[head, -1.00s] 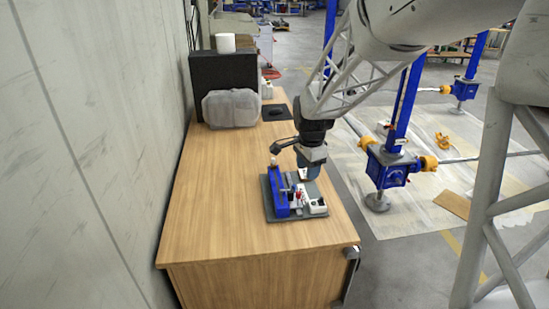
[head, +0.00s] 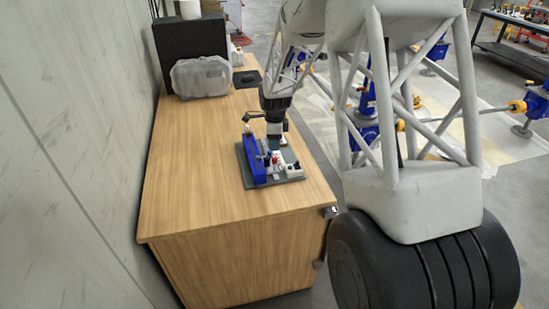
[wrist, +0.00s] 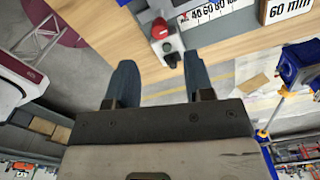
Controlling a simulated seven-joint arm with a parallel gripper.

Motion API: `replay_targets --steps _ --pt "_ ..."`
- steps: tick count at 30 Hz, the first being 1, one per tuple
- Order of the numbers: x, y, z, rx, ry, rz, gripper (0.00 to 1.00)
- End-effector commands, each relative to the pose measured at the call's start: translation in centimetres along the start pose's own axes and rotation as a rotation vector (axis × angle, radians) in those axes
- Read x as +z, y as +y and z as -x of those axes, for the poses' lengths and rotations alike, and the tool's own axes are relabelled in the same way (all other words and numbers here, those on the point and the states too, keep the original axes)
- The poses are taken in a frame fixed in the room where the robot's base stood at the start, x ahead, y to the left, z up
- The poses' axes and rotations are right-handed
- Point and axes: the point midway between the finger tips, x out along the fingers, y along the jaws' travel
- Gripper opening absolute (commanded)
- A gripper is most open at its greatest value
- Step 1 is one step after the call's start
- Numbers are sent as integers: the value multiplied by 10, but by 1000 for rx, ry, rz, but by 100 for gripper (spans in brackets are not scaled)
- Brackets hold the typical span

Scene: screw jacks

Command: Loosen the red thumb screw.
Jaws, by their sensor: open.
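The red thumb screw (wrist: 160,28) sits on a small light block (wrist: 167,45) at the top middle of the wrist view. In the head view the screw is a tiny red spot (head: 275,159) on the fixture. The fixture's grey base plate (head: 296,179) lies on the wooden table and carries a blue rail (head: 254,160). My gripper (wrist: 159,80) is open, with its two blue fingers apart and nothing between them. In the wrist view the screw appears beyond the fingertips, between their lines, not touched. In the head view my gripper's fingertips are too small to make out.
A scale (wrist: 205,14) and a block marked 60 mm (wrist: 287,8) are beside the screw. The wooden table (head: 190,200) is clear in front and left of the plate.

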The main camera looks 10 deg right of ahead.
Motion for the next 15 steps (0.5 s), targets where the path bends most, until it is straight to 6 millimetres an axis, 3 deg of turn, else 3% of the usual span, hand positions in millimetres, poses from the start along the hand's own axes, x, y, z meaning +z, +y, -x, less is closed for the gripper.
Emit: replay_targets --steps 15 --pt "0 0 -10 0 0 2 48"
